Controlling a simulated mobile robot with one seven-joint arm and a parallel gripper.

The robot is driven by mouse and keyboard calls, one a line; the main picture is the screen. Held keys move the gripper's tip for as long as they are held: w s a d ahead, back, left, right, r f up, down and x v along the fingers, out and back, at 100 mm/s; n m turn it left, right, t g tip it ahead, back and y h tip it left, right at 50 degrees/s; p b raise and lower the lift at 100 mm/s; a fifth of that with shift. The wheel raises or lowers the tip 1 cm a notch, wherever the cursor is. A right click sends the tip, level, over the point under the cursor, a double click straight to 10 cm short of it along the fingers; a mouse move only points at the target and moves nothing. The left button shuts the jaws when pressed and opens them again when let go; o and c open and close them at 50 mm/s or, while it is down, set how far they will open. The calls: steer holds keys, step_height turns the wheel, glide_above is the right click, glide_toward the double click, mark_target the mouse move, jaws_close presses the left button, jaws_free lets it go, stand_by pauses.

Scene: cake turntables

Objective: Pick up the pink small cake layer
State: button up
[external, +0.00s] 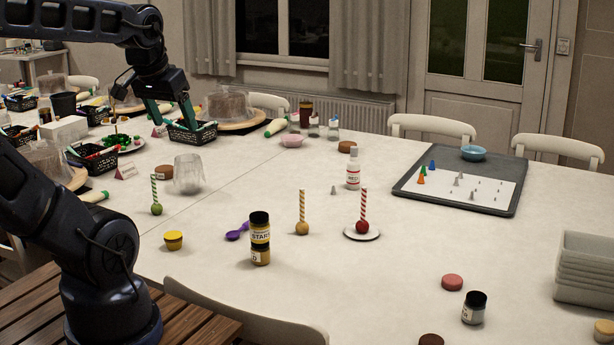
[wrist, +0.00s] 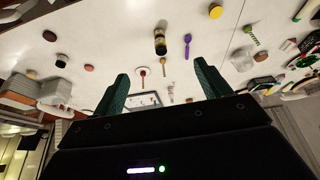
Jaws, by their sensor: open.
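The pink small cake layer (external: 452,282) is a low round disc lying flat on the white table, at the right front in the external view. It also shows as a small disc (wrist: 89,68) at the left in the wrist view. My gripper (external: 172,116) is at the upper left, above the far left part of the table by a black basket, far from the pink layer. Its two green fingers (wrist: 161,68) are apart with nothing seen between them.
A dark-lidded jar (external: 474,307) stands close to the pink layer. A brown disc (external: 431,340) and a yellow disc (external: 604,330) lie nearby. White stacked trays (external: 587,272) stand at the right. Cake pops, stacked jars (external: 260,238) and a white bottle (external: 353,168) stand mid-table.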

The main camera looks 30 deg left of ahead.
steer(key=w+d+f+n+g+h, duration=0.15)
steer(key=w+d+n, duration=0.25)
steer(key=w+d, duration=0.5)
steer(key=w+d+f+n+t+h, duration=0.15)
steer(key=w+d+n, duration=0.35)
steer(key=w, duration=0.9)
steer(key=n+g+h, duration=0.1)
steer(key=n+g, duration=0.2)
steer(key=n, duration=0.9)
glide_above(453, 279)
steer(key=s+a, duration=0.2)
steer(key=a, duration=0.3)
step_height(453, 279, down, 31)
steer(key=shift+d+x, duration=0.15)
steer(key=shift+x, duration=2.65)
steer(key=shift+d+x, duration=0.2)
steer(key=shift+x, duration=2.65)
steer(key=shift+w+a+r, duration=0.1)
steer(key=shift+w+r, duration=0.05)
steer(key=shift+r, duration=0.05)
steer(key=c, duration=1.1)
